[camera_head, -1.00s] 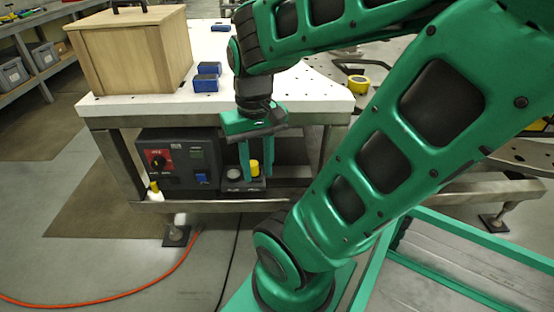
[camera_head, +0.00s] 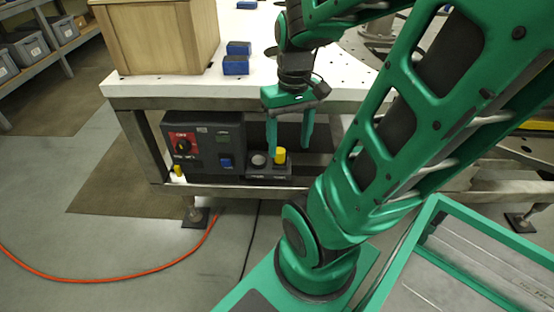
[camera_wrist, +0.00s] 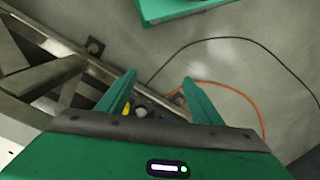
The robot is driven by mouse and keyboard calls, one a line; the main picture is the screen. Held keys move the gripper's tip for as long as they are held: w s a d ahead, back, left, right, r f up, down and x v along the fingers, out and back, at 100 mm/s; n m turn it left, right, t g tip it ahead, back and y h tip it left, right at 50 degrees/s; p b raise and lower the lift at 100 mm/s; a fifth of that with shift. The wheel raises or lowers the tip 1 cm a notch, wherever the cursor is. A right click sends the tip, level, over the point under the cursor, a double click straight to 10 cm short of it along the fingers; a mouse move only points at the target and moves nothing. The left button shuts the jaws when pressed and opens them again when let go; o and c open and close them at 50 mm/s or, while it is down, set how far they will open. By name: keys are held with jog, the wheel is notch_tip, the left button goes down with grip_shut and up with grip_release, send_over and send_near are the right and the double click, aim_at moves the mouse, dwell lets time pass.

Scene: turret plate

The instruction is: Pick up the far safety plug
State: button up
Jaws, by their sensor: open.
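A yellow plug (camera_head: 280,155) stands upright in a dark holder (camera_head: 270,171) on the lower shelf. A grey-white plug (camera_head: 258,160) stands to its left in the same holder. Which one is the far plug I cannot tell for sure. My gripper (camera_head: 289,146) is open and empty, pointing down in front of the table edge. In the head view the yellow plug shows between its fingers, nearer the left one; they look apart. In the wrist view, yellow (camera_wrist: 127,107) and pale (camera_wrist: 140,112) spots show near the left finger, partly hidden by the gripper.
A control box (camera_head: 202,142) with a red dial panel stands left of the holder. The white tabletop (camera_head: 160,88) overhangs the shelf and carries a wooden box (camera_head: 160,38) and blue blocks (camera_head: 236,64).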

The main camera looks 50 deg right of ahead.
jog(key=w+d+f+n+y, duration=0.2)
jog(key=w+d+f+n, duration=0.25)
jog(key=w+f, duration=0.4)
jog(key=n+t, duration=0.2)
jog(key=t, duration=1.1)
send_near(284, 157)
jog(key=shift+m+h, duration=0.25)
jog(key=shift+h, duration=0.15)
jog(key=x, duration=0.5)
jog(key=shift+s+a+f, duration=0.1)
jog(key=shift+s+f, duration=0.1)
jog(key=shift+f, duration=0.2)
jog(key=shift+r+x, duration=0.15)
jog(key=shift+x, duration=1.3)
jog(key=shift+r+x, duration=0.15)
jog(key=shift+x, duration=1.3)
jog(key=shift+w+a, duration=0.1)
jog(key=shift+c, duration=0.7)
jog(key=c, duration=1.2)
